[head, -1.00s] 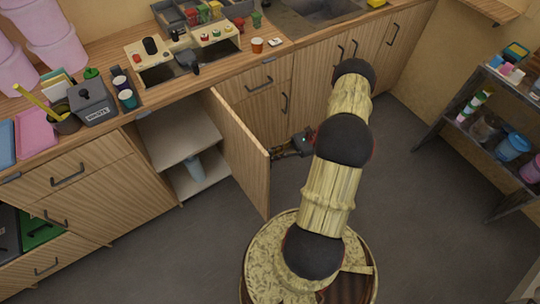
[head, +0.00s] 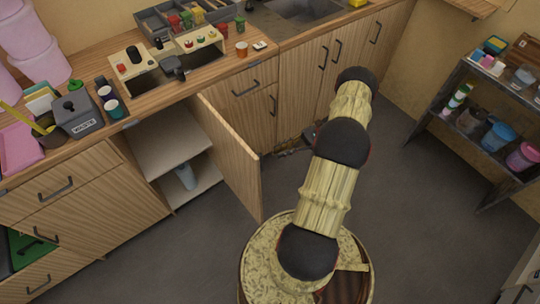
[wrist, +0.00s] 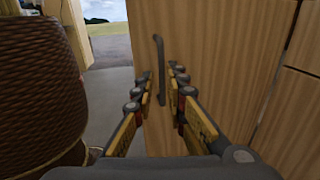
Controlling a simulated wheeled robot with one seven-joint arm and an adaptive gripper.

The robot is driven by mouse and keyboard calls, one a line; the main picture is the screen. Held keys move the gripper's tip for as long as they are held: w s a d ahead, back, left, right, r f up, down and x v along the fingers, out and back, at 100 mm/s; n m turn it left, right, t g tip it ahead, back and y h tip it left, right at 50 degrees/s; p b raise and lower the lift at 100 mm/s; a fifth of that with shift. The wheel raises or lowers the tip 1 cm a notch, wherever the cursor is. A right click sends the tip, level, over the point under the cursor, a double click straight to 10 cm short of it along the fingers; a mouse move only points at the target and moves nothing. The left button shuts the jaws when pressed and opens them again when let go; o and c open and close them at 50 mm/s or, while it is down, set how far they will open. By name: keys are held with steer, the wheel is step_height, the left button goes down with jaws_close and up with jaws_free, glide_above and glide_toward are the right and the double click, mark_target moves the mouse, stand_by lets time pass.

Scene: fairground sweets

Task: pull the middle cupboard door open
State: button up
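The middle cupboard door (head: 231,157) stands swung out from the counter, with the cupboard's shelves (head: 174,139) exposed. In the wrist view its wooden outer face (wrist: 215,65) fills the right half, with a dark upright bar handle (wrist: 160,70) on it. My gripper (wrist: 160,76) is open, its fingers on either side of the handle in the picture, with gaps showing. I cannot tell how deep the handle sits between them. In the head view my gripper (head: 291,152) is low by the door's outer side, partly hidden by my arm.
A blue-grey container (head: 186,176) stands inside the cupboard. Closed drawers (head: 66,187) are to the left, closed cupboard doors (head: 318,75) to the right. A metal shelf rack (head: 470,130) stands at the right. The grey floor (head: 190,255) before the door is clear.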

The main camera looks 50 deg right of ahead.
steer(key=shift+v, duration=1.45)
